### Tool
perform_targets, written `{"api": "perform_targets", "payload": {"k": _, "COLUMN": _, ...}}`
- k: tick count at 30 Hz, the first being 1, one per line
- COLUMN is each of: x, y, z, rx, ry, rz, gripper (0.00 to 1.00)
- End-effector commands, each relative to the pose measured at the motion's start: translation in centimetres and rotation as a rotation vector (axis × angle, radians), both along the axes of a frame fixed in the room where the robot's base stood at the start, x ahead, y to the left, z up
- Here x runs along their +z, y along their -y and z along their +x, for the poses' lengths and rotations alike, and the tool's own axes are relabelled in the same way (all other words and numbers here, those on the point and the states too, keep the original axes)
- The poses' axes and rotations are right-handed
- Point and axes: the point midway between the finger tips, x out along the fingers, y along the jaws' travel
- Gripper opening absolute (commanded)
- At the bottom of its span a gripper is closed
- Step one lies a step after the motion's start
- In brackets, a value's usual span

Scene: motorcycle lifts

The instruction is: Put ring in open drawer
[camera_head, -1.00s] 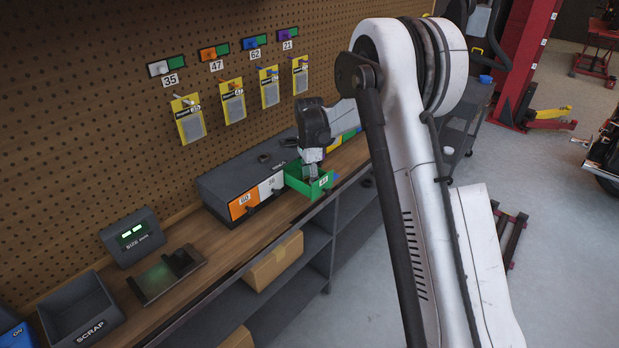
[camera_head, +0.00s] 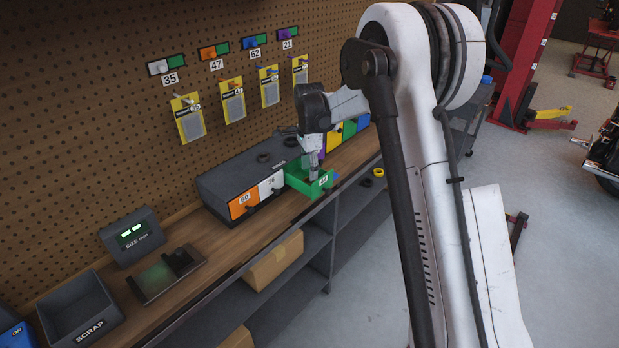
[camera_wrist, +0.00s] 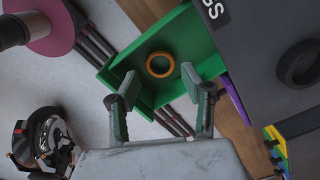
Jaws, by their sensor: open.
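The open green drawer (camera_head: 318,185) juts out from the front of the dark cabinet. It also shows in the wrist view (camera_wrist: 190,45). An orange ring (camera_wrist: 160,64) lies within the drawer's outline in the wrist view, in front of my fingertips and apart from them. I cannot tell for sure that it rests on the drawer floor. My gripper (camera_wrist: 161,92) is open, with a finger on each side and nothing between them. In the head view my gripper (camera_head: 312,174) points down at the drawer, and the ring inside is hidden.
The dark cabinet (camera_head: 232,176) has closed orange (camera_head: 243,200) and white (camera_head: 271,185) drawers left of the green one. Dark rings (camera_head: 264,157) lie on its top. A yellow ring (camera_head: 379,172) shows right of the bench. The pegboard (camera_head: 100,120) stands behind.

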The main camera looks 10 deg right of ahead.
Motion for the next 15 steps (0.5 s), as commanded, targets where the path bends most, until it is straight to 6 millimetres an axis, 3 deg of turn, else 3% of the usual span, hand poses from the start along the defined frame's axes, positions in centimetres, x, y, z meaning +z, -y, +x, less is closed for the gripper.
{"api": "perform_targets", "payload": {"k": 6, "x": 4.5, "y": 0.0, "z": 0.0, "rx": 0.000, "ry": 0.000, "rz": 0.000, "gripper": 0.43}}
{"api": "perform_targets", "payload": {"k": 15, "x": 7.9, "y": 0.0, "z": 0.0, "rx": 0.000, "ry": 0.000, "rz": 0.000, "gripper": 0.43}}
